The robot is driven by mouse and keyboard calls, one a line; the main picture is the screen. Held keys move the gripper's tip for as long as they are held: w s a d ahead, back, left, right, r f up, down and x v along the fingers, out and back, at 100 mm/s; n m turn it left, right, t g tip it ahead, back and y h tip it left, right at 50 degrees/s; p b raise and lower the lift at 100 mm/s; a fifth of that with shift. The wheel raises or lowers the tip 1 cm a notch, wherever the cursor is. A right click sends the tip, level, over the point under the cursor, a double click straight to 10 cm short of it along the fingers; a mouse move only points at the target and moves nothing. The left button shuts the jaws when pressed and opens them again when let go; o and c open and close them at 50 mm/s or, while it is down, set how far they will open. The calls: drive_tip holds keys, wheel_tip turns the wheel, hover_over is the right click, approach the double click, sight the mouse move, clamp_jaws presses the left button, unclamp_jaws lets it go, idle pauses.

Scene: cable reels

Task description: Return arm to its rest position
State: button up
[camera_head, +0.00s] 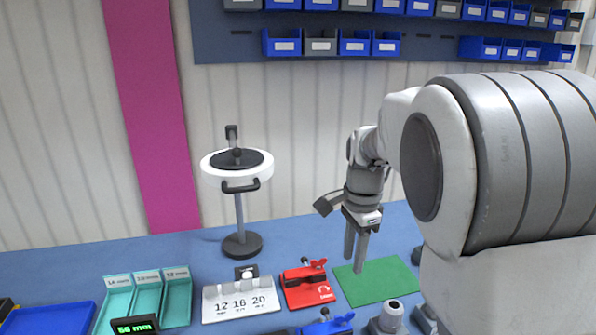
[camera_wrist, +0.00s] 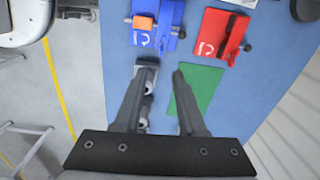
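My gripper (camera_head: 354,258) hangs from my arm at the right of the head view, fingers pointing down above the green mat (camera_head: 388,284). In the wrist view its two fingers (camera_wrist: 162,72) are spread apart with nothing held between them. The green mat (camera_wrist: 206,86) lies beyond and to the right of the fingers there. The fingertips look above the table, but the exact height cannot be told. My large upper arm link covers the right side of the head view.
A red fixture (camera_head: 306,286) and a white numbered block (camera_head: 241,300) stand left of the mat. A blue fixture (camera_wrist: 155,24) carries an orange block (camera_wrist: 143,22). A white round-headed stand (camera_head: 241,244) is behind. Teal trays (camera_head: 148,297) lie left; bins (camera_head: 355,44) hang above.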

drive_tip(key=s+r+n+t, duration=0.2)
drive_tip(key=s+n, duration=0.5)
drive_tip(key=s, duration=0.4)
drive_tip(key=s+r+n+t, duration=0.3)
drive_tip(key=s+n, duration=0.5)
drive_tip(key=s, duration=0.3)
drive_tip(key=shift+a+r, duration=0.15)
drive_tip(key=shift+r, duration=0.45)
